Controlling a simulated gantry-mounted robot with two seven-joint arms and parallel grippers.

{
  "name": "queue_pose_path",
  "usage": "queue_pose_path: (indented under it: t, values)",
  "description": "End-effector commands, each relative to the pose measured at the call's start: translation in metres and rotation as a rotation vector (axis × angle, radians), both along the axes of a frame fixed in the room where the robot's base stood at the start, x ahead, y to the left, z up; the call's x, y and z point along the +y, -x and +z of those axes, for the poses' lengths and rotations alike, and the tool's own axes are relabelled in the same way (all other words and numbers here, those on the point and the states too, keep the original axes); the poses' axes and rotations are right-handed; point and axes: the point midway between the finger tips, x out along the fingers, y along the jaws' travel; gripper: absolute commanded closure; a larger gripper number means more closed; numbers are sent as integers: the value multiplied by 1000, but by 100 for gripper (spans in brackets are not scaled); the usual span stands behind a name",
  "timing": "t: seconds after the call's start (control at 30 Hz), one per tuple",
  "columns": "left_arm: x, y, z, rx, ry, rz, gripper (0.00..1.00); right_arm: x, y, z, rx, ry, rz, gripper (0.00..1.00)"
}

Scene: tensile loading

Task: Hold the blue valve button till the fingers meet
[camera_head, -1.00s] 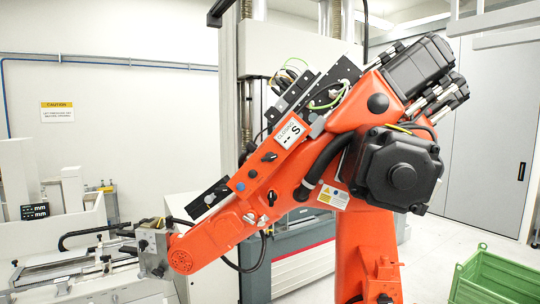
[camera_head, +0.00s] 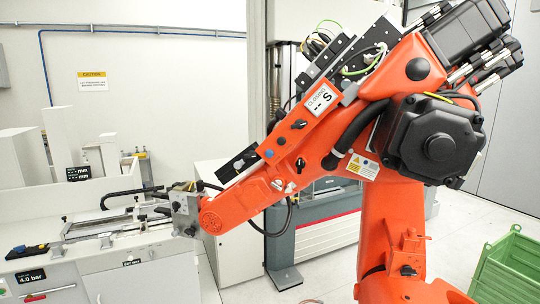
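A large orange industrial arm (camera_head: 240,203) stands in the middle, reaching down to the left. A small blue button (camera_head: 268,153) sits on its forearm panel, near several black knobs (camera_head: 299,124). A small white display (camera_head: 320,99) above it appears to read "CLOSED" with "-- S". The grey metal gripping head (camera_head: 185,213) is at the arm's lower left end, over the bench. Its fingers are too small to tell whether they touch. Neither of my grippers is in view, and nothing is seen touching the blue button.
A white bench (camera_head: 140,275) at lower left carries a measuring fixture (camera_head: 105,226) and a small panel reading 4.0 bar (camera_head: 31,277). A green crate (camera_head: 510,262) stands on the floor at right. A tall testing frame (camera_head: 312,236) stands behind the arm.

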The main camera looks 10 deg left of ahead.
Motion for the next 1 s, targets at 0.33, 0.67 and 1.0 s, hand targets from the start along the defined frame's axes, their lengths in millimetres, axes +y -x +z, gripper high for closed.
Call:
queue_pose_path:
  t: [0.33,0.67,1.0]
  values:
    - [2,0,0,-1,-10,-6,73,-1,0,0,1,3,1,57]
    - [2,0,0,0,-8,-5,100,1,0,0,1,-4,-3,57]
    - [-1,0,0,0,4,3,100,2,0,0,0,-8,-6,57]
